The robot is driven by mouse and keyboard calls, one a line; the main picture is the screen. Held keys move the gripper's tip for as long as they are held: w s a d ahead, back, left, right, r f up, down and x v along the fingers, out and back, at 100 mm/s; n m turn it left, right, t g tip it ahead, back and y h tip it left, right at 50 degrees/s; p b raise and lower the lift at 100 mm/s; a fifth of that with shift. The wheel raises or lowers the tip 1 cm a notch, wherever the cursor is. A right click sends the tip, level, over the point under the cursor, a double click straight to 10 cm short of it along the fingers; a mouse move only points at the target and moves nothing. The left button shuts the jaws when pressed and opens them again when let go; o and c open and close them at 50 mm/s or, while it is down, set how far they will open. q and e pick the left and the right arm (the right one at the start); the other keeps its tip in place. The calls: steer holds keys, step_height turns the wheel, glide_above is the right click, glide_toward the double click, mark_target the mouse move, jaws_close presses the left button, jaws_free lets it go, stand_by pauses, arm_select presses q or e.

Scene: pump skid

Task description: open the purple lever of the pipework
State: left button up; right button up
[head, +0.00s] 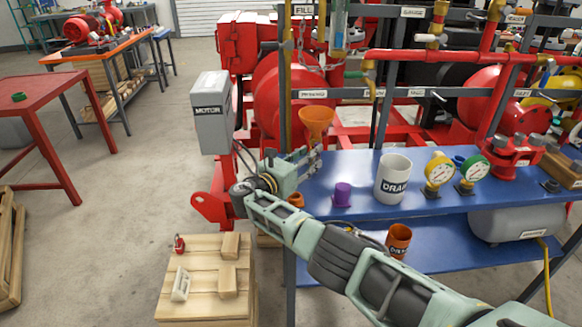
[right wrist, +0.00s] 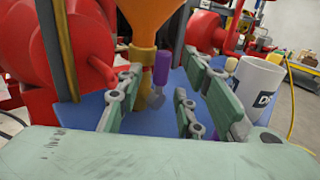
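In the right wrist view, the purple lever (right wrist: 161,68) stands roughly upright beside the brass pipe (right wrist: 142,63) under the orange funnel, with a grey end below its grip. My right gripper (right wrist: 156,103) is open, and the lever appears between its fingers, apart from them as far as I can see. In the head view my right gripper (head: 312,158) is just below the orange funnel (head: 316,121); the lever cannot be made out there. A small purple piece (head: 342,194) shows on the blue bench; I cannot tell whether it belongs to the lever. My left gripper is not in view.
The blue bench (head: 362,166) carries a white DRAIN mug (head: 394,179) and two gauges (head: 439,171). A grey MOTOR box (head: 211,112) stands left of the gripper. A wooden crate (head: 200,304) with small parts is below. Red pipes (head: 455,56) run behind the bench.

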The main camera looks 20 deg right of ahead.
steer(key=v, duration=1)
steer(key=shift+a, duration=0.2)
